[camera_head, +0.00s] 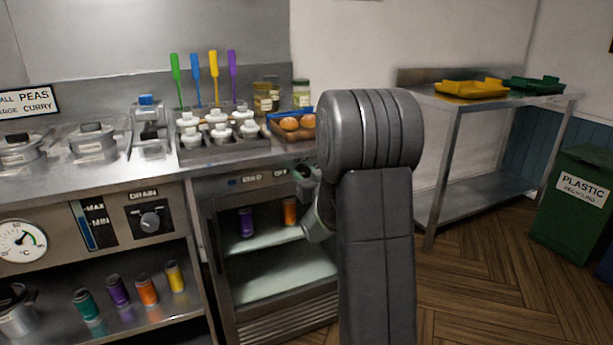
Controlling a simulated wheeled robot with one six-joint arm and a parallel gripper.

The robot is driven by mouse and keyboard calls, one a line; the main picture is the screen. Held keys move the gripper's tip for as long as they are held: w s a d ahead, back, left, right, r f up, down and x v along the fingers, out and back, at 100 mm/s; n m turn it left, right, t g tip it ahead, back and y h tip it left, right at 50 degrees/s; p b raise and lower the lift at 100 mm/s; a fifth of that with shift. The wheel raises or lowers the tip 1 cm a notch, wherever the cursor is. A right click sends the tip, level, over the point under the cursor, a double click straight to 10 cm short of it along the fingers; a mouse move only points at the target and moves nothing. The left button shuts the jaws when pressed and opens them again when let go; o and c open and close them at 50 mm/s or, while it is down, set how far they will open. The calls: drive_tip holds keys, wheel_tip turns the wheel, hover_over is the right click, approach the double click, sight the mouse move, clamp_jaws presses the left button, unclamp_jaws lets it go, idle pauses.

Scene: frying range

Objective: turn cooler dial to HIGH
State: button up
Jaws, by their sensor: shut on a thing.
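The cooler (208,255) is the glass-fronted cabinet under the right end of the steel counter. My gripper (303,172) is at the right end of this strip, partly hidden by my arm. It is shut on the cooler dial, which is mostly covered by the jaws, so its pointer and setting cannot be read. Purple (246,222) and orange (290,211) containers stand inside the cooler.
A drain knob (151,221) and a temperature gauge (20,240) are on the left panel. A tray of white-topped bottles (183,153) and a crate with round brown items (276,127) stand above. A steel table (447,155) and a green plastic bin (570,215) are right.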

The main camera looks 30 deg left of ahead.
drive_tip(key=shift+m, duration=0.3)
drive_tip(key=m, duration=0.6)
drive_tip(key=m+p, duration=0.1)
drive_tip(key=m, duration=0.6)
drive_tip(key=shift+m+p, duration=0.3)
drive_tip(key=shift+p, duration=0.1)
drive_tip(key=m+p, duration=0.1)
drive_tip(key=m, duration=0.2)
drive_tip(key=shift+m, duration=0.3)
drive_tip(key=m, duration=0.3)
drive_tip(key=shift+m+p, duration=0.3)
drive_tip(key=shift+p, duration=0.1)
drive_tip(key=m+p, duration=0.1)
drive_tip(key=m, duration=0.5)
drive_tip(key=shift+m, duration=0.3)
drive_tip(key=shift+p, duration=0.3)
